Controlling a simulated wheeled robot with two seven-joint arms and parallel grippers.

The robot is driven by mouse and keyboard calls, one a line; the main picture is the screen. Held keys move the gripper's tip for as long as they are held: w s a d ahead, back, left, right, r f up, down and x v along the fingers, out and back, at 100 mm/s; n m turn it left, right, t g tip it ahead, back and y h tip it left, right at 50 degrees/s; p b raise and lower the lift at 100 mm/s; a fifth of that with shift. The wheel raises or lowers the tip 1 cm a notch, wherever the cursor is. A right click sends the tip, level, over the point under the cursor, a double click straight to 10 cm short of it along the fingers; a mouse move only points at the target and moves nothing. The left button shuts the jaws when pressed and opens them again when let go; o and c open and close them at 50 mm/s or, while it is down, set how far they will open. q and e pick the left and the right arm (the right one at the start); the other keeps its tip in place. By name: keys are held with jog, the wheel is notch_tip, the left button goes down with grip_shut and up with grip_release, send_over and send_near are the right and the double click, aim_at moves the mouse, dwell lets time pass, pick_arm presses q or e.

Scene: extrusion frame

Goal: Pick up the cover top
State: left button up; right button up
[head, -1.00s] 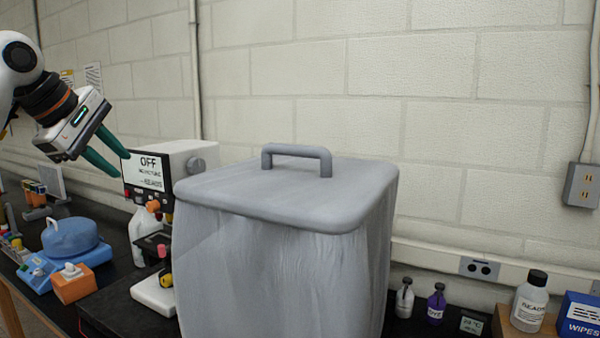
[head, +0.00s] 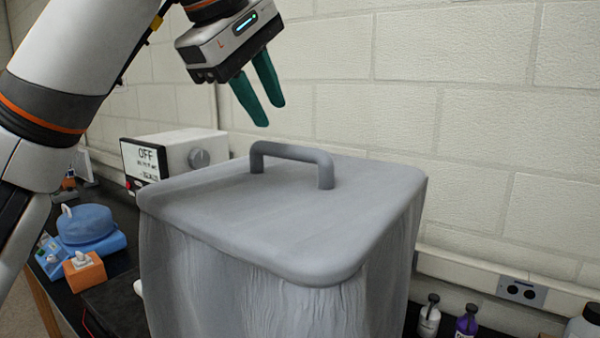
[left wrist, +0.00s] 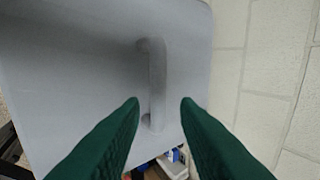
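The cover top (head: 245,215) is a grey flat lid with rounded corners and a raised bar handle (head: 292,155). It lies on a large draped, translucent grey container (head: 275,310). My left gripper (head: 268,112), with green fingers, is in the air just above the handle and slightly to its left, not touching it. In the left wrist view the fingers (left wrist: 160,102) are spread apart and empty, and the handle (left wrist: 156,85) shows between and beyond them over the lid (left wrist: 80,70). My right gripper is in neither view.
A white instrument (head: 190,150) with an OFF display stands behind the lid at the left. A blue-lidded device (head: 85,228) and an orange box (head: 86,272) are on the dark bench. Small bottles (head: 466,322) stand at the right.

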aim_at(283, 146)
pick_arm(q)
jog(key=p+x, duration=0.3)
jog(key=x, duration=0.5)
jog(key=shift+a+f+p, duration=0.1)
jog(key=shift+f+p, duration=0.05)
jog(key=shift+p, duration=0.2)
jog(key=shift+f, duration=0.3)
jog(key=shift+w+f, duration=0.15)
jog(key=shift+w, duration=0.1)
jog(key=shift+d, duration=0.25)
jog(key=c, duration=0.4)
jog(key=shift+s+a, duration=0.1)
jog(key=shift+a, duration=0.05)
grip_shut()
